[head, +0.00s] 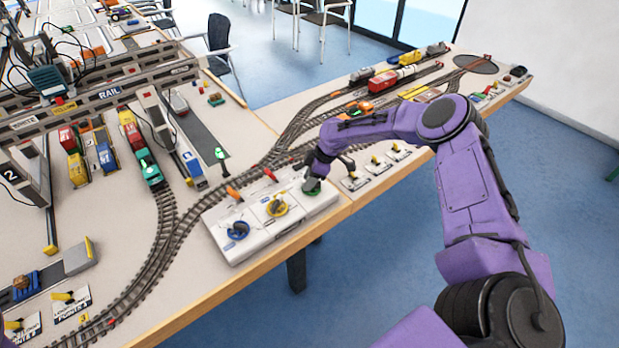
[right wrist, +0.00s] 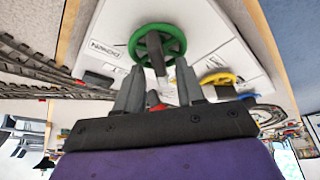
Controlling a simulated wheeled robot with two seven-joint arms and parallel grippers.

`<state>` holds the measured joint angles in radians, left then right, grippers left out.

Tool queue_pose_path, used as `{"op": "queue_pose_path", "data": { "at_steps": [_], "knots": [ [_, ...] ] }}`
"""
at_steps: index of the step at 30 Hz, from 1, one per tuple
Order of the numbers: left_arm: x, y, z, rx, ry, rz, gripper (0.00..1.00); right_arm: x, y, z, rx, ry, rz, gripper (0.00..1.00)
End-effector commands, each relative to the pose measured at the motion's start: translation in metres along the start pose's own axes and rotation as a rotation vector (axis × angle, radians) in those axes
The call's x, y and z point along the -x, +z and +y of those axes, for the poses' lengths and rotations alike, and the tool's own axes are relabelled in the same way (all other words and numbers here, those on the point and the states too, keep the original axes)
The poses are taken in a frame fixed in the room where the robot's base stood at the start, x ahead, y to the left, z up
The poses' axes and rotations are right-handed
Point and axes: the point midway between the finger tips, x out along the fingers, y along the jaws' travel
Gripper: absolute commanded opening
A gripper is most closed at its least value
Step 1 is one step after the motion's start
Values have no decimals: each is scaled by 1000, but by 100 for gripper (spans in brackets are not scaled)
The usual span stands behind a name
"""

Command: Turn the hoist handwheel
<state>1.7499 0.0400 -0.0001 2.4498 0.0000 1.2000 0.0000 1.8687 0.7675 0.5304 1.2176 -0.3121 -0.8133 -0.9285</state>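A white control box (head: 240,243) at the table's front edge carries three handwheels. They are a blue one (head: 238,231), a yellow one (head: 277,205) and a green one (head: 312,188). My right gripper (head: 311,180) is at the green handwheel and partly covers it. In the right wrist view the green handwheel (right wrist: 175,37) has a dark upright handle (right wrist: 155,52). My left gripper is out of view.
Orange and red levers (head: 234,193) stand behind the handwheels. Model tracks (head: 165,235) curve behind the box, and a gantry crane (head: 110,92) spans trains at the left. Small switch plates (head: 375,163) lie to the right of the box.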

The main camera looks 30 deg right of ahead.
Motion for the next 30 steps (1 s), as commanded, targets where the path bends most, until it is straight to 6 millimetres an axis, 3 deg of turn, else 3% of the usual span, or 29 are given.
{"op": "queue_pose_path", "data": {
  "at_steps": [7, 8, 11, 22, 30],
  "knots": [
    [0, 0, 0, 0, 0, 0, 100, -1, 1, 0, -1, 1, 1, 38],
    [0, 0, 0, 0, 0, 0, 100, -1, 1, 0, -2, 1, 1, 32],
    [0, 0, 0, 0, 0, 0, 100, -1, 1, 0, -2, 1, 0, 0],
    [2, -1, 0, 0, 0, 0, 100, 0, 2, 1, -29, 12, -1, 0],
    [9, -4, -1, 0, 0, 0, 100, 2, 1, 1, -167, 69, -1, 0]
  ]
}}
